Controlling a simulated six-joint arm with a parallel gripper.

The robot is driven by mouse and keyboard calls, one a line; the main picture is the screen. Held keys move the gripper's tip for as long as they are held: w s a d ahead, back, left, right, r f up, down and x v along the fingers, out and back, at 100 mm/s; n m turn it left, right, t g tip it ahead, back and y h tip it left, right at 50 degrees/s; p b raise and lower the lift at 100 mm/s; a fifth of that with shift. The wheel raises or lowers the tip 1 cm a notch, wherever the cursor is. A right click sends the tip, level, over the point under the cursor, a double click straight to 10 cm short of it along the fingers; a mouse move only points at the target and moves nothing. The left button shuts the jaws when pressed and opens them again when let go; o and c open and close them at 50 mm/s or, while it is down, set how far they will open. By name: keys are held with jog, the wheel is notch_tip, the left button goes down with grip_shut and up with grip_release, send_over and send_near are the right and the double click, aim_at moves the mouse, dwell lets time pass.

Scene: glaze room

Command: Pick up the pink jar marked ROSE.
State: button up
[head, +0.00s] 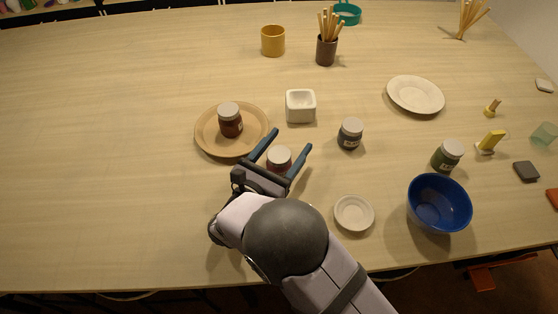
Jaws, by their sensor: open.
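A jar with a pale lid and a reddish-pink body (279,159) stands upright on the table near the middle. Its label is too small to read, and its lower part is partly hidden by my gripper. My gripper (290,141) is open, with one blue finger on each side of this jar. I cannot tell whether the fingers touch it. Other lidded jars stand nearby: a brown-red jar (230,125), a dark blue-grey jar (350,138) and a dark green jar (446,160).
The brown-red jar stands on a tan plate (204,141). A white square dish (301,115) is behind my gripper. A small saucer (354,227) and a blue bowl (439,222) lie to the right. A pot of sticks (326,52) stands at the back. The left table is clear.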

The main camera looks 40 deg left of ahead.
jog(key=shift+w, duration=0.1)
jog(key=c, duration=1.3)
jog(key=shift+r+p, duration=1.2)
jog(key=shift+r, duration=0.5)
jog(key=shift+s+r, duration=0.2)
jog(key=shift+s, duration=0.1)
jog(key=s+d, duration=0.1)
jog(key=s, duration=0.4)
jog(key=s+d, duration=0.1)
jog(key=s, duration=1.1)
jog(key=shift+s+d+f, duration=0.1)
jog(key=shift+d+f, duration=0.05)
jog(key=shift+d, duration=0.25)
